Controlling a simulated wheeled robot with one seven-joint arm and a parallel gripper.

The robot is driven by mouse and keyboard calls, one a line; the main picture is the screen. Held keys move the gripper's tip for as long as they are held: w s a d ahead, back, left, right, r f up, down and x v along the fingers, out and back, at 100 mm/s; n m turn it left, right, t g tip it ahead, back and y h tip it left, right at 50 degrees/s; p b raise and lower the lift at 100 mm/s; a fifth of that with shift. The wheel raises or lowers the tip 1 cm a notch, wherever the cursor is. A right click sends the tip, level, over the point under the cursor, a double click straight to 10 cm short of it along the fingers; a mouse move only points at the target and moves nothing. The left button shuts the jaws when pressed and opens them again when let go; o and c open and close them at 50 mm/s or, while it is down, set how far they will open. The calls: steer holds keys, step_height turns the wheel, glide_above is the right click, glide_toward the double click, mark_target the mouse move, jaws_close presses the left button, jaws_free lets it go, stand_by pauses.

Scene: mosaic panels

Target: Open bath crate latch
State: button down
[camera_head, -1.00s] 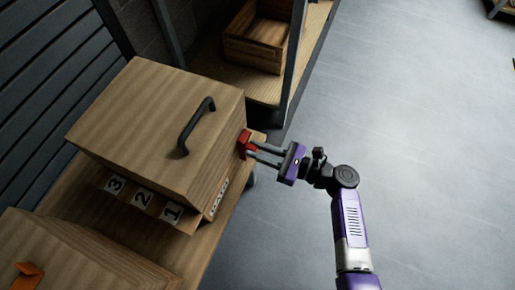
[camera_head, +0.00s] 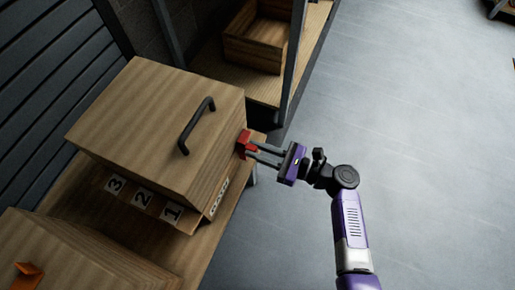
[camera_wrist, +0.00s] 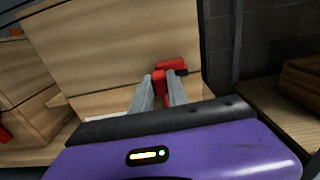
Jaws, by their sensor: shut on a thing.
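The bath crate (camera_head: 160,105) is a wooden box with a black handle (camera_head: 197,126) on its lid and a white label (camera_head: 219,197) on its right side. Its red latch (camera_head: 244,144) sits on that right side near the far corner. In the wrist view the red latch (camera_wrist: 172,65) stands on the crate's wooden face (camera_wrist: 105,50). My gripper (camera_head: 254,150) reaches it from the right, with its two grey fingers shut on the red latch. The wrist view shows the fingertips (camera_wrist: 160,82) around a red part of the latch.
Number tiles 3, 2 and 1 (camera_head: 143,200) line the crate's front. Another wooden crate with an orange-red latch (camera_head: 27,275) stands at the lower left. An open wooden box (camera_head: 256,50) is on a shelf behind. The floor (camera_head: 420,130) at right is clear.

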steer(key=s+a+f+n+b, duration=0.2)
steer(key=s+n, duration=0.4)
steer(key=n, duration=0.3)
steer(key=shift+f+b, duration=0.45)
steer(key=shift+b, duration=0.5)
steer(key=c, duration=1.3)
jaws_free()
steer(key=v, duration=0.7)
steer(key=shift+s+d+p, duration=0.15)
steer(key=shift+d+p, duration=0.15)
steer(key=shift+p, duration=0.1)
